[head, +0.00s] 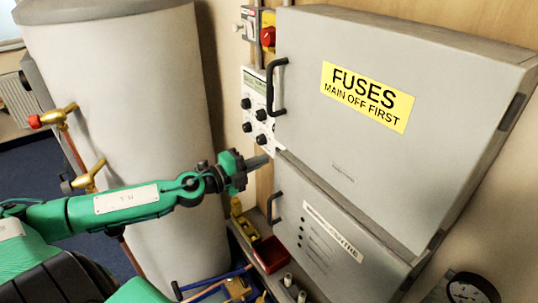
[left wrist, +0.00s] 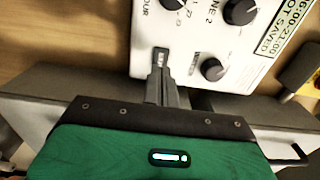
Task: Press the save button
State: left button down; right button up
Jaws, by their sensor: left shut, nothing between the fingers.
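A white control panel (head: 257,88) with black knobs and a screen is on the wall, left of the grey fuse cabinet. It also shows in the left wrist view (left wrist: 215,40), with a screen reading "NOT SAVED" at the upper right. A small dark button (left wrist: 161,55) with lettering too small to read sits at the panel's lower left. My left gripper (head: 266,160) is shut and empty, just below the panel. In the left wrist view its fingertips (left wrist: 160,72) overlap the button's lower part; I cannot tell whether they touch it. My right gripper is not in view.
The grey fuse cabinet (head: 400,110) with a black handle (head: 276,87) stands right of the panel, a second grey box (head: 335,245) below it. A pale tank (head: 130,110) stands to the left. A red rotary switch (head: 268,37) is above the panel.

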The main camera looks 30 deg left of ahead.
aim_at(272, 154)
pick_arm(q)
jog(key=shift+p+x, duration=1.05)
jog(key=shift+x, duration=0.55)
jog(key=shift+w+d+r+p, duration=0.15)
jog(key=shift+w+r+p, duration=0.1)
jog(key=shift+w+p, duration=0.25)
jog(key=shift+r, duration=0.1)
